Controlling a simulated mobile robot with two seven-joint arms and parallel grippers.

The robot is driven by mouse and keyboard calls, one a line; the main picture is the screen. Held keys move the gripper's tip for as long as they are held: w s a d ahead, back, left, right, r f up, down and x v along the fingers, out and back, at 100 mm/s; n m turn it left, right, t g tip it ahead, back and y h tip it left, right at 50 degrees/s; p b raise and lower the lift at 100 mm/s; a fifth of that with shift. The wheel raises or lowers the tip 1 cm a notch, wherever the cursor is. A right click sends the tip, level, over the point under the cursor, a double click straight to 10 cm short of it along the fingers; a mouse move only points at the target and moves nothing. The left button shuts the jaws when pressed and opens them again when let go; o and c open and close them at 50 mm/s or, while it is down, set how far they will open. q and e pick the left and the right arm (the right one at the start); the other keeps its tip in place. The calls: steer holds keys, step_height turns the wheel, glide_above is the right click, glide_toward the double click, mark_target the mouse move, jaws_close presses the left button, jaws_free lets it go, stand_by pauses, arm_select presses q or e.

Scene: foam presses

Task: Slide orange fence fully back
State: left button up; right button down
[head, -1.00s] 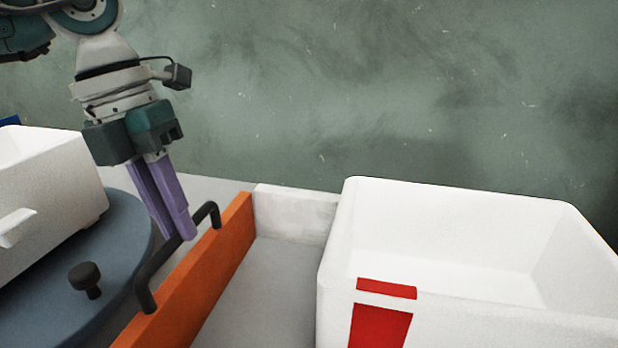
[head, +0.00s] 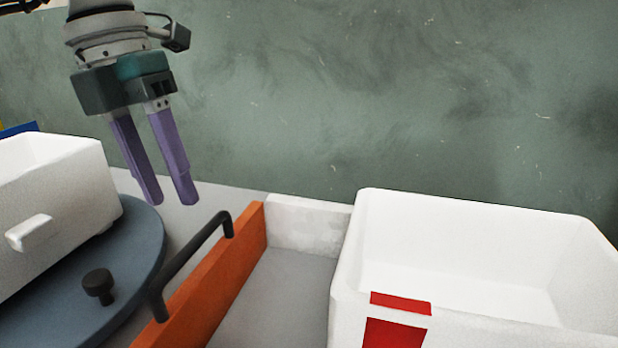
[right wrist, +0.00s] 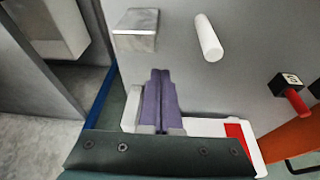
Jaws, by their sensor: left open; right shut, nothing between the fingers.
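The orange fence (head: 232,277) stands upright as a long board, its far end against a low white block (head: 308,226). A black bar handle (head: 188,266) is fixed to its left side. My left gripper (head: 170,196) is open and empty, its purple fingers pointing down above and left of the handle's far end, apart from it. In the right wrist view, my right gripper (right wrist: 160,75) is shut with nothing between its purple fingers. An orange board (right wrist: 288,141), likely the fence, shows at that view's right edge.
A large white foam box (head: 480,310) with a red mark stands right of the fence, with a grey strip between. At left, another white box (head: 60,200) sits on a blue-grey round plate (head: 135,265) with a black knob (head: 98,285). A green wall stands behind.

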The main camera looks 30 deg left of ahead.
steer(key=shift+r, duration=0.1)
arm_select(q)
steer(key=r, duration=0.2)
steer(key=a+r, duration=0.1)
steer(key=r, duration=0.1)
steer(key=shift+s+r, duration=0.1)
steer(key=shift+s, duration=0.05)
steer(key=shift+d, duration=0.1)
